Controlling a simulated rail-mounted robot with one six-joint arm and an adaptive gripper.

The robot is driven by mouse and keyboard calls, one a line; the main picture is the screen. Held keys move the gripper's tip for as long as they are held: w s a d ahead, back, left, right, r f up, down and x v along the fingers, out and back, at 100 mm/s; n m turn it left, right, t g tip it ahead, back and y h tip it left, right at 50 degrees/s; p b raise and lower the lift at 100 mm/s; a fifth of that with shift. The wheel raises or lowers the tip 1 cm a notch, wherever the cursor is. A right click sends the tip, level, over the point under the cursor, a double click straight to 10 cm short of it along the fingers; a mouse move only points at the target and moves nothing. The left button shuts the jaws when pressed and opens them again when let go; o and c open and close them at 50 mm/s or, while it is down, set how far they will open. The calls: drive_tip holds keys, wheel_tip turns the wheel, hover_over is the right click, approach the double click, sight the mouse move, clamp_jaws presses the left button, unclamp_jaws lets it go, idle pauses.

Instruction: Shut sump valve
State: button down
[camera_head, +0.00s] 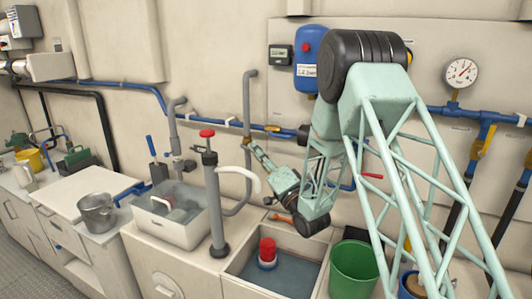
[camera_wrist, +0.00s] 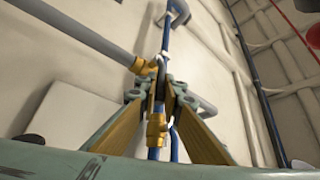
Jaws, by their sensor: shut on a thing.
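My gripper (camera_head: 250,146) is at the end of my pale green arm, low against the back wall beside the grey upright pipe (camera_head: 248,95). In the wrist view its two yellow-padded fingers (camera_wrist: 161,88) converge on a dark, narrow valve lever (camera_wrist: 161,72) and are shut on it. A brass valve body (camera_wrist: 148,66) is right by the fingertips, joined to a grey pipe (camera_wrist: 95,38). Another brass fitting (camera_wrist: 155,130) shows between the fingers on a blue pipe. In the head view the gripper hides most of the valve. No label naming it is legible.
A hand pump with a red top (camera_head: 207,133) stands close left of the gripper. Below are a white basin (camera_head: 150,228), a sunken sink with a red-topped float (camera_head: 267,250) and a green bucket (camera_head: 353,272). A blue pipe (camera_head: 225,124) crosses the wall.

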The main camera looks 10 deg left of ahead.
idle(0.3)
drive_tip(key=c, duration=2.7)
unclamp_jaws()
drive_tip(key=shift+c, duration=0.2)
drive_tip(key=shift+s+d+f, duration=0.1)
drive_tip(key=shift+d+f, duration=0.05)
drive_tip(key=v, duration=0.7)
drive_tip(key=shift+f, duration=0.1)
